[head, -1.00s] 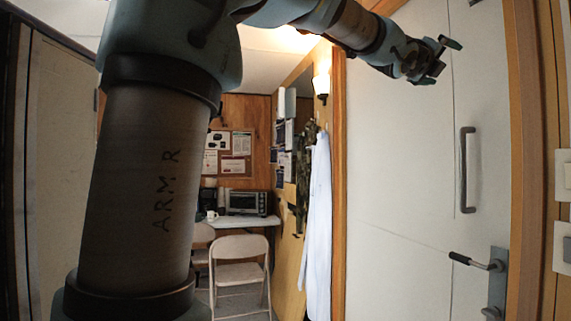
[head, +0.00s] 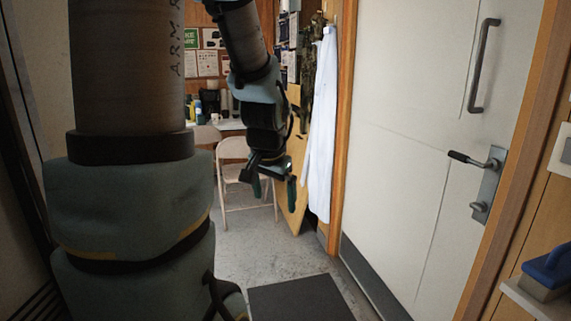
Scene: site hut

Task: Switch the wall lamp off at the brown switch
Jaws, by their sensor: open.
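My gripper (head: 274,189) hangs pointing down near the middle of the head view, in front of the folding chair. Its two fingers are apart with nothing between them. A pale switch plate (head: 563,150) is on the wall at the right edge, cut off by the frame, far to the right of my gripper and beyond the door. No brown switch can be made out. The wall lamp is out of view above the frame.
A white door (head: 405,130) with a pull handle and lever (head: 480,160) fills the right. A white coat (head: 321,125) hangs beside its frame. A folding chair (head: 233,150) stands behind my gripper. A dark mat (head: 298,300) lies on the floor. A blue object (head: 548,270) rests on a ledge lower right.

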